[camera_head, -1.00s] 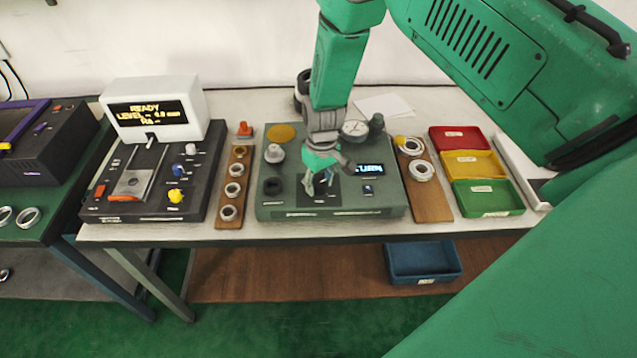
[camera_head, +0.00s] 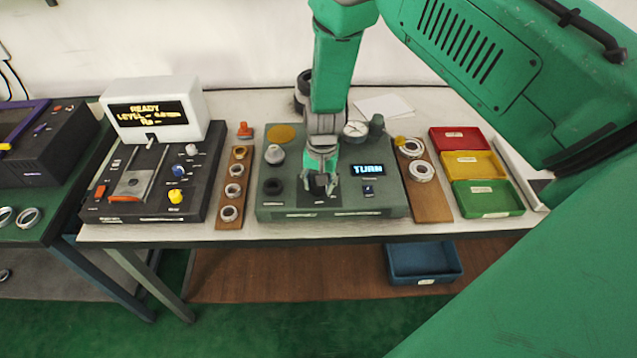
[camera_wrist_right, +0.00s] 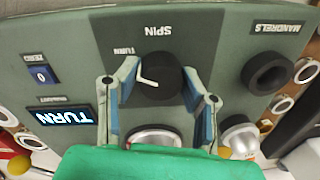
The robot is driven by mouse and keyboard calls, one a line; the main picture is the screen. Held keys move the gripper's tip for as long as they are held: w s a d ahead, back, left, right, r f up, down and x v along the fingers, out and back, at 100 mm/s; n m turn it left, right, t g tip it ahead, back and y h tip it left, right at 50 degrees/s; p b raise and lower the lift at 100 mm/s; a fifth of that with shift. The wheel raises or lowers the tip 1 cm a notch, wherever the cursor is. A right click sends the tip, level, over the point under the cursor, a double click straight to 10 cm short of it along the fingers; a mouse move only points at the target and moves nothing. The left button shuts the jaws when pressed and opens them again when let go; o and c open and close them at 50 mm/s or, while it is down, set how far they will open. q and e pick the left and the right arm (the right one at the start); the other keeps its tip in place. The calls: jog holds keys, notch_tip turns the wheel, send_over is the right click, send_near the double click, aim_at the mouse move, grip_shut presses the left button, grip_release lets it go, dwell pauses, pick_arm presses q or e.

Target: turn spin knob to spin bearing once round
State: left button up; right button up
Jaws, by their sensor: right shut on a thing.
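The black spin knob (camera_wrist_right: 158,82), with a white pointer mark, sits below the SPIN label in the right wrist view. My right gripper (camera_head: 320,186) is over the front of the green-grey tester (camera_head: 388,203) and is shut on the knob, one finger on each side. A silvery ring (camera_wrist_right: 155,138), seemingly the bearing, shows between the fingers nearer my palm, which partly hides it. The tester display (camera_head: 367,170) reads TURN. In the head view the gripper covers the knob and the bearing. My left gripper is not in view.
Beside the tester are a wooden board with rings (camera_head: 232,215) on the left and another board with rings (camera_head: 430,204) on the right. A dial gauge (camera_head: 355,129) stands behind my gripper. Red, yellow and green trays (camera_head: 487,213) lie further right. A black-and-white READY device (camera_head: 155,108) stands left.

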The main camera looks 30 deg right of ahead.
jog(key=shift+w+r+m, duration=0.15)
jog(key=shift+w+m, duration=0.1)
jog(key=shift+m, duration=0.35)
jog(key=o, duration=1.1)
jog(key=shift+o, duration=0.2)
jog(key=shift+s, duration=0.1)
jog(key=shift+r, duration=0.4)
notch_tip(320, 180, up, 11)
jog(key=shift+s+d, duration=0.15)
jog(key=shift+d, duration=0.05)
